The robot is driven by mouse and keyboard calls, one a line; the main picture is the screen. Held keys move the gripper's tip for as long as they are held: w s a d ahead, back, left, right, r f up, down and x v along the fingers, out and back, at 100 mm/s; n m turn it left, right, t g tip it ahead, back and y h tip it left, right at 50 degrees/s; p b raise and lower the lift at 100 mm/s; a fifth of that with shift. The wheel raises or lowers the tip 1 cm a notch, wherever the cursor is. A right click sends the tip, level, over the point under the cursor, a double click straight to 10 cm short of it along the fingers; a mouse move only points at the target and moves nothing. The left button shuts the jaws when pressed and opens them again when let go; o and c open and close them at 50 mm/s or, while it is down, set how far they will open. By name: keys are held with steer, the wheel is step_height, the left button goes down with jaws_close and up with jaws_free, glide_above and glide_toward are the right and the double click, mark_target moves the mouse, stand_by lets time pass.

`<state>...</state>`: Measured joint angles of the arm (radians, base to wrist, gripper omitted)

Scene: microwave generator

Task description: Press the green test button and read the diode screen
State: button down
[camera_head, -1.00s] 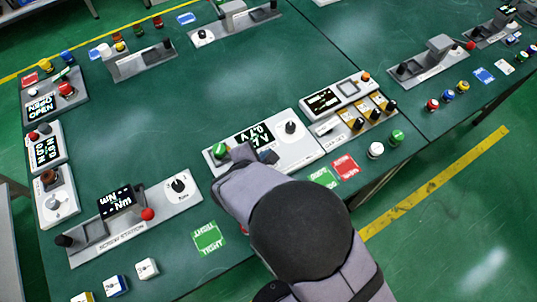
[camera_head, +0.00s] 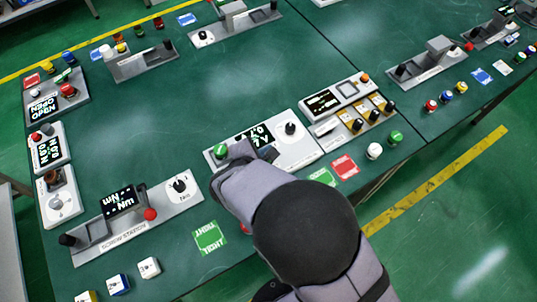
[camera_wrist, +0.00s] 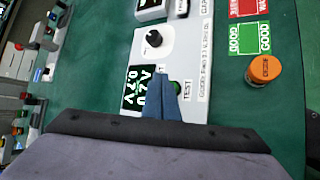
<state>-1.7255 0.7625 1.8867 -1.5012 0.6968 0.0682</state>
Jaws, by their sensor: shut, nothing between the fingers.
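A light grey diode tester panel (camera_head: 293,149) lies on the green table. It carries a lit diode screen (camera_wrist: 137,90) with white-green characters; one line looks like 0.7 V, the other is unclear. In the head view the screen (camera_head: 261,136) is partly covered by my gripper. I cannot tell whether the fingertips touch the button.
A black knob (camera_wrist: 153,38) stands on the same panel. A green GOOD card (camera_wrist: 249,38) and an orange button (camera_wrist: 264,69) lie to the right in the wrist view. A screw station (camera_head: 135,220) stands left of my arm. Open table lies behind the panel.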

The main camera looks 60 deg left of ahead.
step_height(320, 180, up, 4)
steer(key=shift+r+p, duration=0.15)
steer(key=shift+p, duration=1.05)
steer(key=w+d+r+m+g+h, duration=0.15)
steer(key=w+d+m+h, duration=0.25)
steer(key=w+d+m, duration=0.55)
steer(key=w+d+r+m+h, duration=0.25)
steer(key=w+d+m, duration=0.25)
steer(key=w+d, duration=0.9)
steer(key=s+d+r+m+g, duration=0.1)
steer(key=s+d+m+g, duration=0.2)
steer(key=d+m, duration=0.7)
steer(key=s+d+r+m+g+y, duration=0.1)
steer(key=s+d+m+g, duration=0.2)
steer(key=d, duration=1.4)
steer(key=s+m, duration=0.4)
steer(key=m, duration=0.2)
steer(key=shift+m, duration=0.35)
